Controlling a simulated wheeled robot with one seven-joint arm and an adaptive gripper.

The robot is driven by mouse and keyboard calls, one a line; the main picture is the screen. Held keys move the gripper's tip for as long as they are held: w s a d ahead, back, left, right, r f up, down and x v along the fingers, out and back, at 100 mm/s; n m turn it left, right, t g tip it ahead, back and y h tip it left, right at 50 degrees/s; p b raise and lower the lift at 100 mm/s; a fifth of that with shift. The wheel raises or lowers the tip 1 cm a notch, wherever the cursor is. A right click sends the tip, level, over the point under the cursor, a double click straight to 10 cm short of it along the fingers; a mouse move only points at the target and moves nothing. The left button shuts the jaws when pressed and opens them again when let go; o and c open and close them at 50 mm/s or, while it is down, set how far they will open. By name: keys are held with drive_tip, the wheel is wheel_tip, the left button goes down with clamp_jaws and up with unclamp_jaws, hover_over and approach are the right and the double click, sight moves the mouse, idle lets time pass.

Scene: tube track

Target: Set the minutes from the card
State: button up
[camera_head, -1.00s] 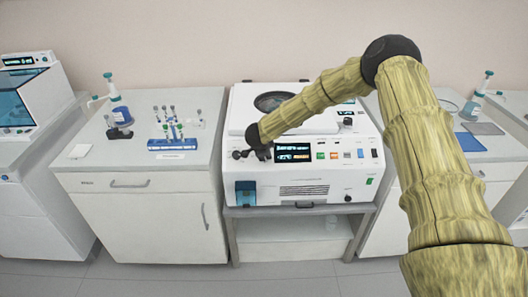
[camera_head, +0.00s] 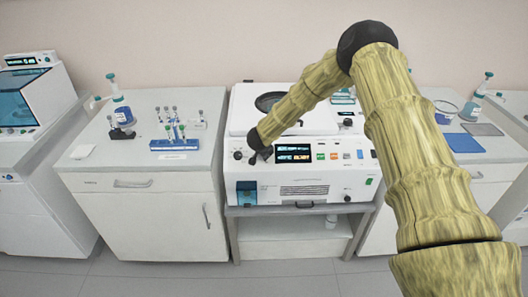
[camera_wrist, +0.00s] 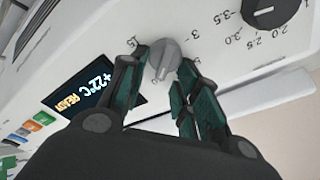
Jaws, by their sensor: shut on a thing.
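The white machine (camera_head: 330,187) stands in the middle, with a lit display (camera_head: 293,153) on its front. My gripper (camera_head: 259,156) is at the front panel, left of the display. In the wrist view my gripper (camera_wrist: 162,66) is shut on a grey knob (camera_wrist: 163,58), one finger on each side. Printed numbers, including 15 and 5, ring the knob; the fingers hide part of the scale. The display in the wrist view (camera_wrist: 90,92) reads +22°C READY.
A black knob (camera_wrist: 272,10) with its own scale sits beside the held one. Coloured buttons (camera_head: 340,155) lie right of the display. A blue tube rack (camera_head: 174,144) and a bottle (camera_head: 123,115) stand on the left bench. A blue mat (camera_head: 464,143) lies on the right bench.

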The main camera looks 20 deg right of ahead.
idle(0.3)
drive_tip(key=o, duration=1)
drive_tip(key=v, duration=1.2)
